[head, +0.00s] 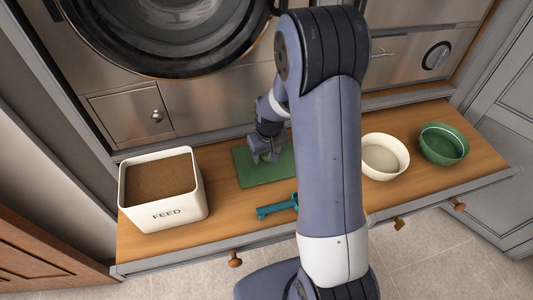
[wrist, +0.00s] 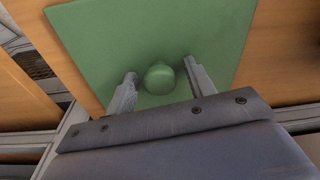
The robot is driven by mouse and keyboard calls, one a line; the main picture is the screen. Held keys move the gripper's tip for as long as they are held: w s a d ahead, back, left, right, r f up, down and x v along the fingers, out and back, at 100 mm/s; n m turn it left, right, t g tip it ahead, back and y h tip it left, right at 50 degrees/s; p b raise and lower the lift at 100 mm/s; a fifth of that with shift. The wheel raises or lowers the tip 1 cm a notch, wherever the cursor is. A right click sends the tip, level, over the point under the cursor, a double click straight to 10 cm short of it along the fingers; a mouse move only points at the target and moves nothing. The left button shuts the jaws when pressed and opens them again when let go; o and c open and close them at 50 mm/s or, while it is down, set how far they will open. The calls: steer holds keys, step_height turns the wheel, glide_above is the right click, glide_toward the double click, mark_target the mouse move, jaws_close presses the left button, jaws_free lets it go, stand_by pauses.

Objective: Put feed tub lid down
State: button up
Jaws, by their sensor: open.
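The feed tub lid (head: 256,177) is a flat green square lying on the wooden bench, right of the feed tub. In the wrist view the lid (wrist: 205,28) fills the upper middle, with its round green knob (wrist: 159,78) facing up. My gripper (head: 264,157) is over the lid. In the wrist view its fingers (wrist: 160,69) stand open on either side of the knob, with visible gaps. The cream feed tub (head: 165,213), marked FEED, stands uncovered at the left, full of brown feed. My arm hides part of the lid's right side in the head view.
A teal tool-like object (head: 277,207) lies in front of the lid, partly behind my arm. A cream bowl (head: 385,157) and a green bowl (head: 443,145) stand at the right. Bare bench (head: 222,212) shows between the tub and the teal object.

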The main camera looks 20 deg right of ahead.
step_height(320, 180, up, 12)
steer(key=s, duration=0.1)
steer(key=shift+s+d+p, duration=0.15)
steer(key=shift+s+p, duration=0.1)
steer(key=shift+p, duration=0.15)
stand_by(0.4)
steer(key=f, duration=0.4)
steer(key=w+f, duration=0.1)
steer(key=f, duration=0.6)
steer(key=shift+w+f+b, duration=0.2)
steer(key=shift+f+b, duration=0.1)
steer(key=shift+f, duration=0.1)
steer(key=shift+w+r, duration=0.1)
steer(key=shift+r, duration=1.35)
